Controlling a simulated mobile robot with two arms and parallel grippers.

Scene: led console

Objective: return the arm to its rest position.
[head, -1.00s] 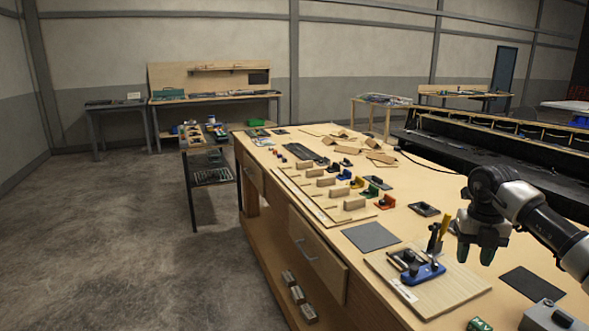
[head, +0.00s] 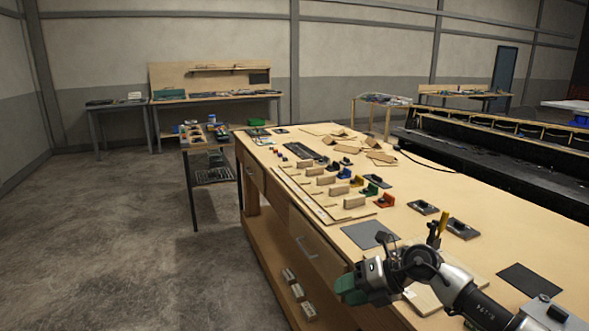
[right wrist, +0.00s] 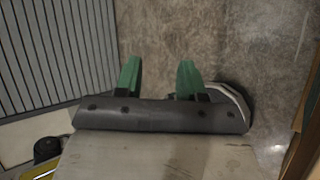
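My right arm reaches in from the lower right in the head view. Its right gripper (head: 350,288) has green fingertips and points left, at the front edge of the wooden workbench (head: 520,232). In the right wrist view the two green fingers of the gripper (right wrist: 159,78) stand apart with nothing between them, and grey floor shows beyond. My left gripper is not in view.
A dark grey mat (head: 369,235) lies behind the gripper and a black mat (head: 529,280) right of the arm. A grey box (head: 553,315) stands at the lower right. Rows of coloured clamps and wooden blocks (head: 348,202) sit farther back. Open floor (head: 130,250) lies left.

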